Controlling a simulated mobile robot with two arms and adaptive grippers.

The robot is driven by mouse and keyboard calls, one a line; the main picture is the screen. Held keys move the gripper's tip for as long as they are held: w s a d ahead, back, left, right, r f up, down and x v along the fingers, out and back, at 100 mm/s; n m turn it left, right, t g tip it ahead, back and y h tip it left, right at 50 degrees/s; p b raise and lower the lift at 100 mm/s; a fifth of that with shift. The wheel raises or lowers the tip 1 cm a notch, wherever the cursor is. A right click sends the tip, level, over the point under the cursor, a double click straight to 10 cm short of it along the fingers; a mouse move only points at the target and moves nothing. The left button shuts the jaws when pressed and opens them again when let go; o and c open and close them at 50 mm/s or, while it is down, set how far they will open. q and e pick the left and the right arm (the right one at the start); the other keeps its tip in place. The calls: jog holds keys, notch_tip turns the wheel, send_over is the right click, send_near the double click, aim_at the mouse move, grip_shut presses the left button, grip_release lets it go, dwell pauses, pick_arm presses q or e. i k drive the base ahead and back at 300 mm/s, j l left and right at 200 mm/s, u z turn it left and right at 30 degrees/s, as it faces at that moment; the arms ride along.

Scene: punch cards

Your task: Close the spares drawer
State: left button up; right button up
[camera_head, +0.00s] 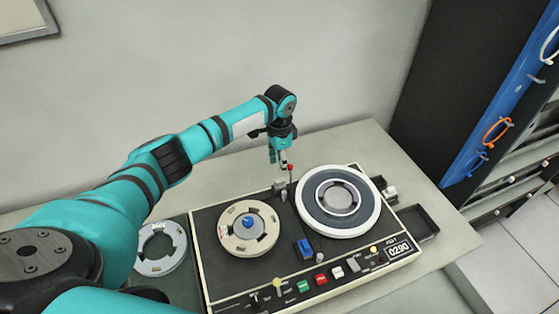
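The spares drawer appears to be the dark open-topped box (420,222) sticking out from the right side of the reel machine (282,264). It stands open, and I see nothing clear inside it. My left gripper (281,163) points down behind the machine, near a small red knob (290,167). It is well to the left of the drawer and apart from it. Its fingers are small and seen from the side, so I cannot tell whether they are open or touching the knob. My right gripper is not in view.
The machine carries a cream reel (233,242) and a larger white-rimmed reel (312,196), with coloured buttons in front. A loose grey reel (160,262) lies at its left. The pale table (447,232) has bare room right of the drawer. A cable rack (505,90) stands beyond.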

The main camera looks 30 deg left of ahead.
aim_at(447, 290)
jog(key=k+l, duration=0.5)
jog(key=k, duration=0.2)
jog(key=k+l, duration=0.5)
jog(key=k, duration=0.15)
